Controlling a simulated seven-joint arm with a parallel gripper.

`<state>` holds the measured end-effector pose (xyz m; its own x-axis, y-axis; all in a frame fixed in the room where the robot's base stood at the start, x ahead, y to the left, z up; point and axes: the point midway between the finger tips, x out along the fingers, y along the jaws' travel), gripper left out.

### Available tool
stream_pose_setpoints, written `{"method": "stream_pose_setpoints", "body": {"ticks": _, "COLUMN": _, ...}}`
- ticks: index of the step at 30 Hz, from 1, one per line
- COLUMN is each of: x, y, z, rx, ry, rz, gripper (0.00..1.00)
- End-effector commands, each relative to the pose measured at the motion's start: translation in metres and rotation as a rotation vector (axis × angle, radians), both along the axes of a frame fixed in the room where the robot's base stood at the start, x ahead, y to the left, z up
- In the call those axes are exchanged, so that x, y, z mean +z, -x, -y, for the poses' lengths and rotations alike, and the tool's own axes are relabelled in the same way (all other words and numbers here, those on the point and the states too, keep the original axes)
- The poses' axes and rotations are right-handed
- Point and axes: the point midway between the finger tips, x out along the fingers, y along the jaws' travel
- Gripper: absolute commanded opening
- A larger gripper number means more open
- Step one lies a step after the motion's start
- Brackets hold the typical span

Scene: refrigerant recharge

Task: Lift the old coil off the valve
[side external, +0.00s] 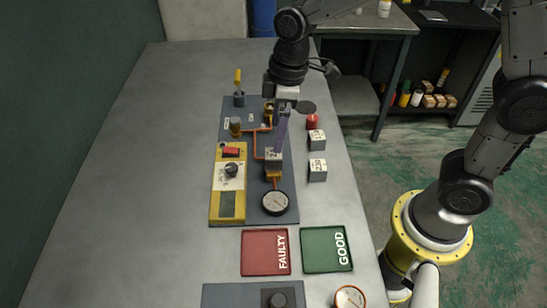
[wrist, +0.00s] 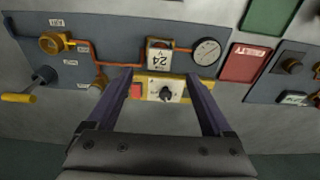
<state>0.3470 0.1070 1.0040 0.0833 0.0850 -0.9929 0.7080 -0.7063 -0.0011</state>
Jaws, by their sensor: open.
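The old coil (side external: 273,156) is a grey-white block seated on the valve on the dark board, with brass-coloured metal showing just below it. In the wrist view the coil (wrist: 158,57) shows a "24 V" label and lies between the lines of my two fingers, beyond their tips. My gripper (side external: 281,143) points down over the coil in the side view, its fingertips close to the coil's top. In the wrist view my gripper (wrist: 158,76) is open with nothing between its fingers. Whether the fingertips touch the coil, I cannot tell. Part of the valve is hidden under the coil.
Two loose labelled blocks (side external: 317,154) and a red round part (side external: 312,121) stand right of the board. A gauge (side external: 275,202) and a yellow meter (side external: 227,205) sit near the coil. The red FAULTY tray (side external: 254,262) and green GOOD tray (side external: 315,261) are empty. The table's left is clear.

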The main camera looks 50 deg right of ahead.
Motion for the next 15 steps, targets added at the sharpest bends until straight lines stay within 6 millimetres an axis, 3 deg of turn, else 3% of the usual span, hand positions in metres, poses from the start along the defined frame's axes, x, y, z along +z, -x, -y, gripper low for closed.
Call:
{"method": "stream_pose_setpoints", "body": {"ticks": 3, "x": -0.019, "y": -0.001, "z": -0.002, "rx": 0.0, "ry": 0.001, "rz": -0.004, "gripper": 0.85}}
{"method": "stream_pose_setpoints", "body": {"ticks": 11, "x": -0.037, "y": -0.003, "z": -0.003, "rx": -0.001, "ry": 0.001, "rz": -0.001, "gripper": 0.85}}
{"method": "stream_pose_setpoints", "body": {"ticks": 15, "x": -0.057, "y": -0.003, "z": -0.004, "rx": -0.001, "ry": 0.001, "rz": -0.004, "gripper": 0.85}}
